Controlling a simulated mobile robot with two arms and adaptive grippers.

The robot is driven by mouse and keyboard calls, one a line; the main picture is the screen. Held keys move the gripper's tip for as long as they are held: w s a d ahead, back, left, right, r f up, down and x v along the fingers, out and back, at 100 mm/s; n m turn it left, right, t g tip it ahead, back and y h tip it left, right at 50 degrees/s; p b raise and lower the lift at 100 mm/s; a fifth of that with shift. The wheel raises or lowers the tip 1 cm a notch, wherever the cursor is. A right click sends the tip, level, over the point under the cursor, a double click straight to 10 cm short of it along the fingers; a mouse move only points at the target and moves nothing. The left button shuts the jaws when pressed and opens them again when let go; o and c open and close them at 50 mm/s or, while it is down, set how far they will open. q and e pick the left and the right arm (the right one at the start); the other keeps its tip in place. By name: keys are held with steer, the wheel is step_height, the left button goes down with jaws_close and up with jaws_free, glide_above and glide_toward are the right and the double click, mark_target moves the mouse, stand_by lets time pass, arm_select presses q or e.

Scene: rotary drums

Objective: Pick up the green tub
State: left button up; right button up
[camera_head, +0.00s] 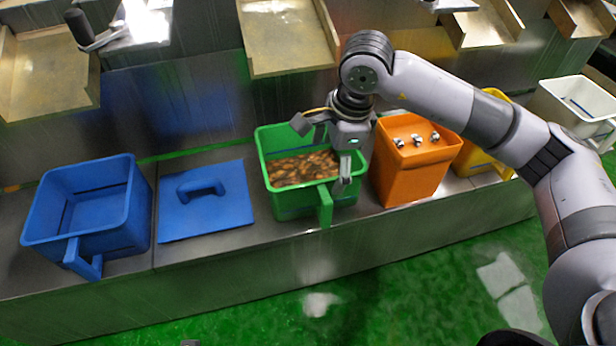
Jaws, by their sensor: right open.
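The green tub (283,203) stands upright on the steel ledge near the middle of the head view. It holds a layer of brown lumpy pieces, and its green handle (325,207) sticks out at the front right. My right gripper (322,153) is open over the right part of the tub. One finger points left above the back of the tub, and the other hangs down near the tub's right side, above the handle. I cannot tell whether it touches the tub. My left gripper is not in view.
A blue tub (135,215) and a blue lid (207,214) lie to the left. An orange tub (408,180) with small pieces on top stands close on the right, then a yellow tub (480,158) and a white tub (575,103). Metal chutes (288,38) line the back.

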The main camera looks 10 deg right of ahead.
mark_target(322, 195)
steer(key=f, duration=0.3)
steer(key=w+f, duration=0.1)
steer(key=f, duration=0.3)
steer(key=f+b, duration=0.1)
steer(key=f, duration=0.2)
steer(key=shift+w+a+f, duration=0.15)
steer(key=shift+w+f, duration=0.15)
steer(key=shift+w, duration=0.05)
steer(key=f, duration=0.3)
steer(key=w+f+b, duration=0.1)
steer(key=f, duration=0.2)
steer(key=shift+w+a+f, duration=0.15)
steer(key=shift+a+f, duration=0.05)
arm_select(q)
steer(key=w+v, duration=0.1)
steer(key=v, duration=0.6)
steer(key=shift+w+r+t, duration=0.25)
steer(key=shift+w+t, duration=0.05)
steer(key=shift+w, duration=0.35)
arm_select(e)
steer(key=shift+c, duration=0.5)
